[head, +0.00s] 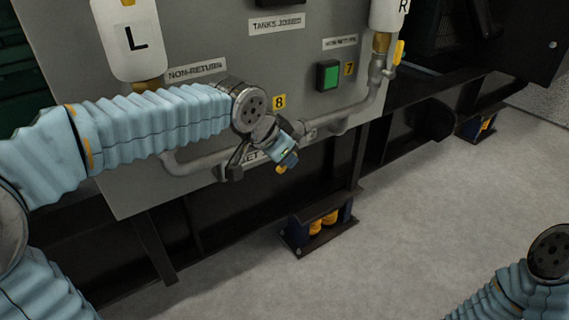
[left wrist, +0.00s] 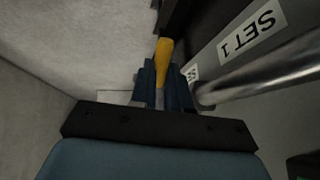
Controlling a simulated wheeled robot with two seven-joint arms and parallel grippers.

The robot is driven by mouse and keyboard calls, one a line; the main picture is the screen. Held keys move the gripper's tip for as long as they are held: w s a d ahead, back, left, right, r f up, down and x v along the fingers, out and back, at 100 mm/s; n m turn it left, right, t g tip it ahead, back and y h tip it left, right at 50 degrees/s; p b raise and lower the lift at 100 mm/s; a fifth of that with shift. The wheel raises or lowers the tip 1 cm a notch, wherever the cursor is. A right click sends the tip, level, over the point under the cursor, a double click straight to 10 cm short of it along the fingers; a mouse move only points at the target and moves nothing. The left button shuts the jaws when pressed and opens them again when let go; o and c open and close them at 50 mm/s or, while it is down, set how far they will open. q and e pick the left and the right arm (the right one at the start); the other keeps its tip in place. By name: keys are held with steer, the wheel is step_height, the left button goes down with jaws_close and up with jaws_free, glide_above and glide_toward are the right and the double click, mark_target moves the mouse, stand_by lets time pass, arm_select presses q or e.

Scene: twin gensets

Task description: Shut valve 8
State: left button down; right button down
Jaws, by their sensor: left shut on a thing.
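The yellow tag of valve 8 (head: 279,101) is on the grey panel, above the lower pipe. The yellow handle of valve 8 (head: 281,169) pokes out just below my left gripper (head: 287,158). In the left wrist view my left gripper (left wrist: 163,88) is shut on the yellow handle (left wrist: 164,52), whose end sticks out beyond the fingertips. My wrist and fingers hide most of the valve body. My right arm shows at the lower right, but its gripper is out of view.
A grey pipe (head: 190,165) runs along the panel's lower edge, close beside my left gripper. The floor (head: 420,230) in front is clear.

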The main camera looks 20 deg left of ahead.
stand_by(0.4)
arm_select(q)
steer(key=c, duration=1.4)
jaws_free()
steer(key=p+v, duration=0.2)
steer(key=v, duration=1.1)
steer(key=shift+s+r+p, duration=0.25)
steer(key=shift+s+p, duration=0.05)
steer(key=shift+p, duration=0.05)
